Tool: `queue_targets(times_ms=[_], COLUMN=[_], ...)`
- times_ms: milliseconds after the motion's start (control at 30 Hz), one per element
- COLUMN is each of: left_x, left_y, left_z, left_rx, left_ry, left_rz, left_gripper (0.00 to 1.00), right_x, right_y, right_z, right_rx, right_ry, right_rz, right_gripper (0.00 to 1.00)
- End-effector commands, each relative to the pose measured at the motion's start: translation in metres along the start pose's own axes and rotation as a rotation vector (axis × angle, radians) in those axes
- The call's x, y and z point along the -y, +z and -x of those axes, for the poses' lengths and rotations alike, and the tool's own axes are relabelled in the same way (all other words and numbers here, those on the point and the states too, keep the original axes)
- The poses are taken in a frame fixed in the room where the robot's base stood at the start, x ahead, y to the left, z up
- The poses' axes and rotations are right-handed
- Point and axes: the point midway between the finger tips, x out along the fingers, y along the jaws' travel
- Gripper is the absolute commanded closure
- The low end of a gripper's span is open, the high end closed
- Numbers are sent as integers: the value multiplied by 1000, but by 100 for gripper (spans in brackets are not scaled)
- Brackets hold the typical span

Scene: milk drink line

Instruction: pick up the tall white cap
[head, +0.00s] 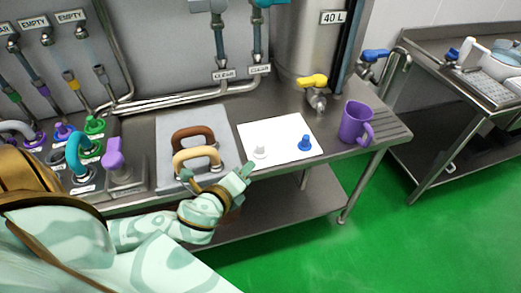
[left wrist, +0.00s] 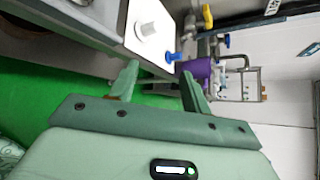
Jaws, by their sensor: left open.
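The white cap (head: 260,152) stands on a white mat (head: 285,124) on the steel table. In the left wrist view the white cap (left wrist: 147,29) shows beyond the fingers, near the top. A blue cap (head: 305,143) stands on the same mat to its right; it also shows in the left wrist view (left wrist: 173,57). My left gripper (head: 243,176) is at the table's front edge, just in front of and left of the white cap. Its fingers (left wrist: 160,80) are apart with nothing between them. My right gripper is not in view.
A grey board (head: 215,116) with brown and tan handles (head: 196,158) lies left of the mat. A purple mug (head: 355,122) stands to the right, near a yellow-handled tap (head: 313,82). Several coloured valve fittings stand at the left. Green floor lies in front.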

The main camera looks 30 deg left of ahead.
Motion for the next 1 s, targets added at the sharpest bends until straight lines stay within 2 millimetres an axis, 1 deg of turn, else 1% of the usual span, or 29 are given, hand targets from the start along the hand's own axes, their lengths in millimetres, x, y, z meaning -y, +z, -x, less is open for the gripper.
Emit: queue_targets(times_ms=[33,67,100,200,300,333,400,467,567,700,800,900,1000], left_x=[0,-1,-4,-15,-28,-31,-35,-36,-32,-28,-24,-23,-21], left_y=[5,7,10,24,39,42,46,47,42,34,30,26,25], left_z=[-8,-13,-18,-31,-37,-39,-44,-52,-74,-109,-129,-142,-148], left_rx=[-15,-27,-41,-72,-95,-101,-108,-109,-109,-108,-109,-110,-112], left_ry=[-49,-78,-116,-192,-233,-240,-249,-252,-256,-253,-253,-252,-252], left_rz=[-154,-253,-388,-717,-950,-996,-1064,-1088,-1090,-1089,-1087,-1088,-1087], left_gripper=[52,52,52,52,52,52,52,52,52,52,52,52,52], right_x=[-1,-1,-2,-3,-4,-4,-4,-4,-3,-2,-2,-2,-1], right_y=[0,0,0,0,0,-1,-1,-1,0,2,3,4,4], right_z=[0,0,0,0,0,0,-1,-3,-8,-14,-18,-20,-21], right_rx=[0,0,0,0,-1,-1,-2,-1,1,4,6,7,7], right_ry=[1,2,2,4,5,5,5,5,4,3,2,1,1], right_rz=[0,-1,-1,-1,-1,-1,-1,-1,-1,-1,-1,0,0], right_gripper=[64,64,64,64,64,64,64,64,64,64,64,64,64])
